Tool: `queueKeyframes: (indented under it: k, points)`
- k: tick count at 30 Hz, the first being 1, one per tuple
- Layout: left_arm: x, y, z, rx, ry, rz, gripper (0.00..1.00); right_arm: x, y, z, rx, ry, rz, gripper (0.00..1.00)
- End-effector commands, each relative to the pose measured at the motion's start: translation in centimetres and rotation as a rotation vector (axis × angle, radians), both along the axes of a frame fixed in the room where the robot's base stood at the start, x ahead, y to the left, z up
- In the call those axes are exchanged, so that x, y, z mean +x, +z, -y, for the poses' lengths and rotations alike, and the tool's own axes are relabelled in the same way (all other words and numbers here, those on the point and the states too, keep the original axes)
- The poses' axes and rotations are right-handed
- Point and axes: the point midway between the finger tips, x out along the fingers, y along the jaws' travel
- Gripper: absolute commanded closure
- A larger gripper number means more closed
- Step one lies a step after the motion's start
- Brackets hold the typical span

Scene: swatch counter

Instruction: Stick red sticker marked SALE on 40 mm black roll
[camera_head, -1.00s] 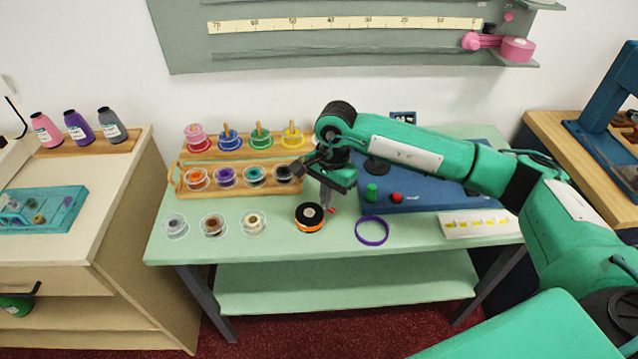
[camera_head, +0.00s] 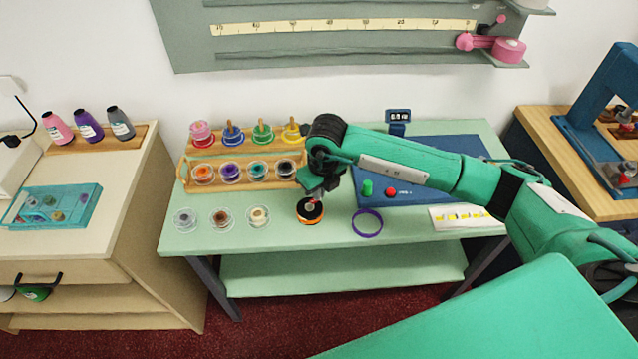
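A black roll with an orange rim (camera_head: 309,212) lies on the green counter (camera_head: 290,238), left of a purple ring. My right gripper (camera_head: 314,198) points down right over this roll. A small red piece, seemingly the red sticker (camera_head: 313,203), shows at its fingertips, low over the roll's top. Its lettering is too small to read. I cannot tell whether the sticker touches the roll. The gripper hides the roll's back edge. My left gripper is not in view.
A purple ring (camera_head: 367,223) and a white card with yellow labels (camera_head: 461,217) lie to the right. A wooden rack (camera_head: 240,185) of spools stands behind left. Three clear spools lie in front of it.

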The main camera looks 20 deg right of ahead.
Motion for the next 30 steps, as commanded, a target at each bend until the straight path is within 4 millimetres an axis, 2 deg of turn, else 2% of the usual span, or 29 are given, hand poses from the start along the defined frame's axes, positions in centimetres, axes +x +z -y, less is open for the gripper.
queueKeyframes:
  k: [5,11,24,30]
  points:
    - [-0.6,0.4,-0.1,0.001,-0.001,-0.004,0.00,0.0,0.2,0.0,0.000,-0.132,-0.002,1.00]
    - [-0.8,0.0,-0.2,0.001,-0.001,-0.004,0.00,0.0,-0.5,-0.1,-0.001,-0.160,-0.002,1.00]
    - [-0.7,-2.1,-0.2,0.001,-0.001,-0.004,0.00,-0.1,-4.5,-0.1,-0.001,-0.156,-0.003,1.00]
    - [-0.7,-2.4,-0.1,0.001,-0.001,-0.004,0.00,0.0,-5.1,-0.1,-0.001,-0.155,-0.002,1.00]
